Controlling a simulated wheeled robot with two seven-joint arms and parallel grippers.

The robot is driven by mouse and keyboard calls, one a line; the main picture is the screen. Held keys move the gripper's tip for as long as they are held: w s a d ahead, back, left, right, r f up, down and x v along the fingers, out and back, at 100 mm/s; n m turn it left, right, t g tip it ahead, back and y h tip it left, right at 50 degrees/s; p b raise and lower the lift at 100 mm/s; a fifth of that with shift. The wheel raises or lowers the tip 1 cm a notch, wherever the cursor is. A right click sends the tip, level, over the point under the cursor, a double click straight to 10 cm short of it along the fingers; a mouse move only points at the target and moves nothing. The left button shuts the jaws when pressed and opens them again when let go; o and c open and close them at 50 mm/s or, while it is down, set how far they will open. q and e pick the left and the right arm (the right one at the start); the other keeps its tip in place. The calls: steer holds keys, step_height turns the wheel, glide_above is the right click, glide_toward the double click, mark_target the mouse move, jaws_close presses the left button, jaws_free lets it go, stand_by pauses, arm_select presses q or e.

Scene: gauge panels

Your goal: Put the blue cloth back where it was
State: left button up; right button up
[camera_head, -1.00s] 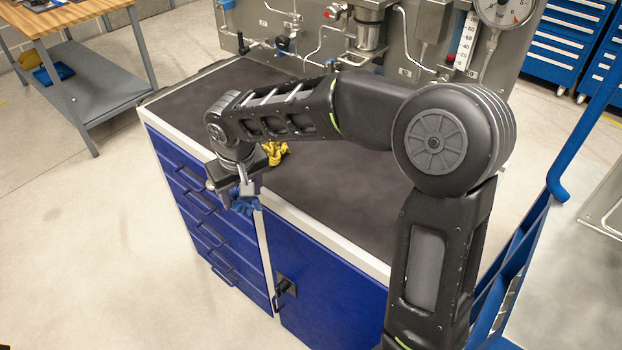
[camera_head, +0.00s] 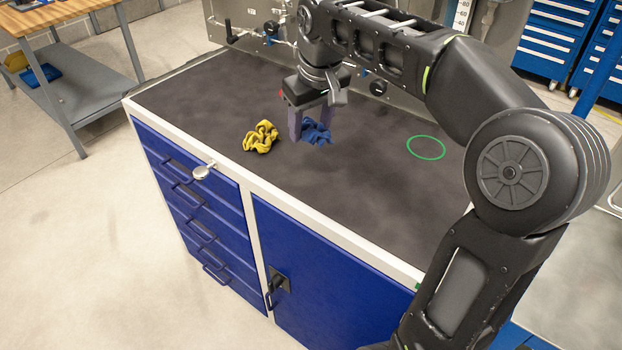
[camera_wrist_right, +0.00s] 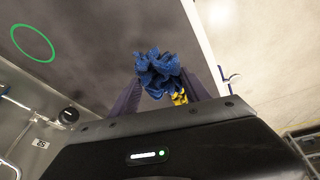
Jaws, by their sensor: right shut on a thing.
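The blue cloth (camera_head: 317,133) is a crumpled bundle between the fingers of my right gripper (camera_head: 312,130). The gripper is shut on it and points down over the dark bench top (camera_head: 350,185). In the right wrist view the cloth (camera_wrist_right: 160,72) bulges out between the two fingers (camera_wrist_right: 165,90). I cannot tell how high the cloth is above the bench top. A green ring (camera_head: 426,147) is marked on the bench top to the right of the gripper; it also shows in the wrist view (camera_wrist_right: 33,43). My left gripper is not in view.
A crumpled yellow cloth (camera_head: 261,137) lies on the bench top left of the gripper. A round metal knob (camera_head: 203,172) is at the front edge. The gauge panel with pipes (camera_head: 245,30) stands behind. The bench top around the green ring is clear.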

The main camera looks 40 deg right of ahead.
glide_above(309, 172)
steer(key=s, duration=0.1)
steer(key=shift+a+f, duration=0.1)
steer(key=shift+f, duration=3.05)
steer(key=shift+f, duration=0.1)
steer(key=shift+f, duration=1.75)
steer(key=shift+f, duration=0.15)
steer(key=o, duration=1.3)
